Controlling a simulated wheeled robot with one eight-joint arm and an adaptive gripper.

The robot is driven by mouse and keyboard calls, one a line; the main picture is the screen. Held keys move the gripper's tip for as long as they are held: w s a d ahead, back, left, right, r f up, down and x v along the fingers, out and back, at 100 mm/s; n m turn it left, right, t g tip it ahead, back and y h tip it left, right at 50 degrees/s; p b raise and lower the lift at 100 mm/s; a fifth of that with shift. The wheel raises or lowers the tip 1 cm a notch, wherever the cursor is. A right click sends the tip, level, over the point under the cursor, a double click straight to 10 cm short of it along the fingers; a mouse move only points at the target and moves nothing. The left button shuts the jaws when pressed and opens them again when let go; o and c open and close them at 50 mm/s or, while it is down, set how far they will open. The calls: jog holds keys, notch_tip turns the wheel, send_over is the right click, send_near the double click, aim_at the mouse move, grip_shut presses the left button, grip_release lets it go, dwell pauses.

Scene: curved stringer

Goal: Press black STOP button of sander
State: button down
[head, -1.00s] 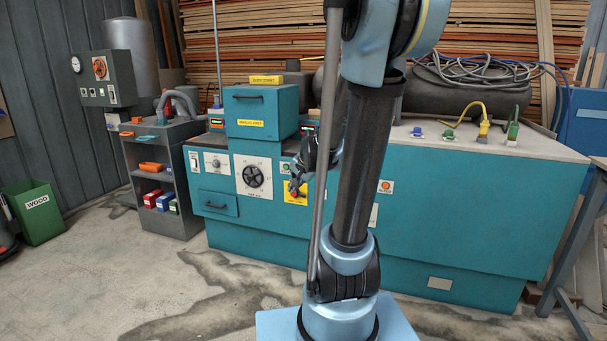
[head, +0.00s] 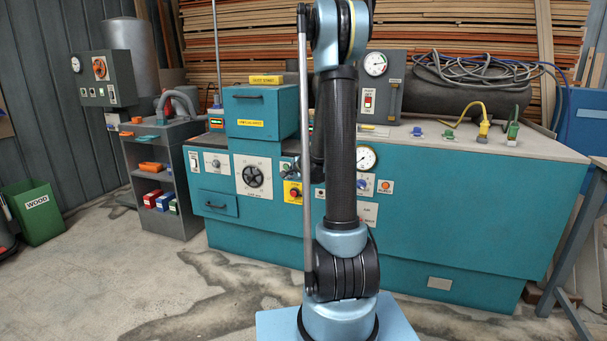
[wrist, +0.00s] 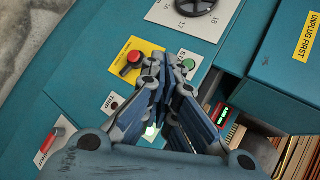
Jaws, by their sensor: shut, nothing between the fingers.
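My gripper (wrist: 163,77) is shut and empty, its fingers reaching toward the teal machine's control face. In the head view it shows small and dark (head: 293,172), partly hidden by my arm. A red button (wrist: 133,57) on a yellow plate is beside the fingertips, on their left in the wrist view. A green button (wrist: 188,63) on a white plate is to their right. A small dark button (wrist: 113,103) on a white plate is lower left; I cannot read its label. I cannot identify the black STOP button with certainty; the fingers hide part of the panel.
A black handwheel (head: 254,176) is left of the buttons. A teal box (head: 261,112) overhangs above them. A gauge (head: 366,158) and an orange button (head: 385,187) are to the right of my arm. The floor in front of the machine is clear.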

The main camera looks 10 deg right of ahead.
jog(key=w+d+f+m+t, duration=0.1)
jog(key=w+d+f+m, duration=0.1)
jog(key=w+f+m, duration=0.2)
jog(key=w, duration=0.3)
jog(key=shift+f+t, duration=0.3)
jog(key=shift+t, duration=0.1)
jog(key=shift+w, duration=0.15)
jog(key=w+d, duration=0.4)
jog(key=w, duration=0.3)
jog(key=shift+w+d, duration=0.15)
jog(key=shift+w, duration=0.05)
jog(key=shift+w, duration=0.1)
dwell(1.4)
jog(key=shift+w+d+r, duration=0.1)
jog(key=shift+w+d, duration=0.15)
jog(key=shift+w+d, duration=0.2)
jog(key=shift+w, duration=0.15)
dwell(0.9)
jog(key=shift+s+a, duration=0.1)
jog(key=shift+s, duration=0.05)
jog(key=shift+s+a, duration=0.35)
jog(key=shift+s, duration=0.25)
